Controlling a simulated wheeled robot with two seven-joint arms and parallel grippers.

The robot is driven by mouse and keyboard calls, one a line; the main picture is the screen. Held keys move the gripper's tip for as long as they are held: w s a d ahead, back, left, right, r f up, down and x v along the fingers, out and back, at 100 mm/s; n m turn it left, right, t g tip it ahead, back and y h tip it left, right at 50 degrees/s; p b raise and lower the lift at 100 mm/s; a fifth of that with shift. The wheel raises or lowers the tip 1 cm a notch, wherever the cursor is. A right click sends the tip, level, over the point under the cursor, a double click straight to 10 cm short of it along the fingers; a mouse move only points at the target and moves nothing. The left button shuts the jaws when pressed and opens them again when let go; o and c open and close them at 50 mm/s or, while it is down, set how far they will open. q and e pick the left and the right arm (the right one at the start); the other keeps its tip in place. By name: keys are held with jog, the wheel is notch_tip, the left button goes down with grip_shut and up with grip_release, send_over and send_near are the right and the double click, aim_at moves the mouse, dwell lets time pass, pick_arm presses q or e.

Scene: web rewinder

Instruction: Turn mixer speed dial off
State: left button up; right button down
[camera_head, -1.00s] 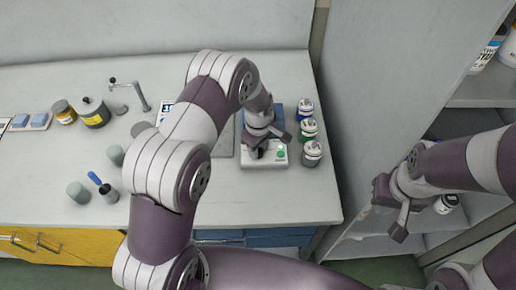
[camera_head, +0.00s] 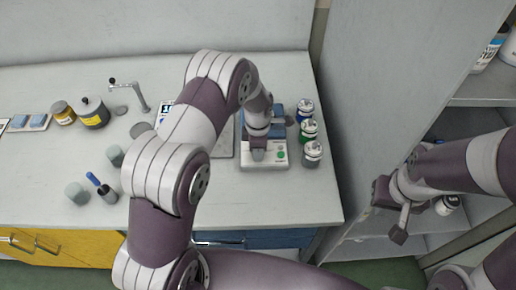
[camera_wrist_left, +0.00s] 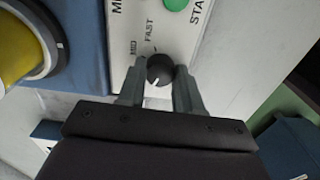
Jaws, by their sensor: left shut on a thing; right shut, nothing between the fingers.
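The mixer (camera_head: 250,164) is a white-fronted unit with a blue body, standing near the right end of the counter. Its speed dial (camera_wrist_left: 160,68) is a small black knob with a white pointer line, which points down and slightly left in the left wrist view. FAST and MID labels are printed beside it. My left gripper (camera_head: 258,154) is at the mixer's front panel. In the left wrist view its two fingers (camera_wrist_left: 158,84) are shut on the dial, one on each side. The head view hides the dial behind the gripper. My right gripper (camera_head: 400,236) is shut and empty, away at the right.
A green button (camera_wrist_left: 175,4) sits on the panel close to the dial. Several lidded jars, one of them grey (camera_head: 312,156), stand just right of the mixer. A yellow round part (camera_wrist_left: 25,48) lies at the left wrist view's edge.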

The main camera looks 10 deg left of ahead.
pick_arm(q)
jog(key=shift+r, duration=0.1)
dwell(0.3)
jog(key=o, duration=1)
jog(key=shift+o, duration=0.2)
notch_tip(320, 180, up, 13)
jog(key=b, duration=0.1)
jog(key=shift+f+b, duration=0.2)
jog(key=shift+b, duration=0.1)
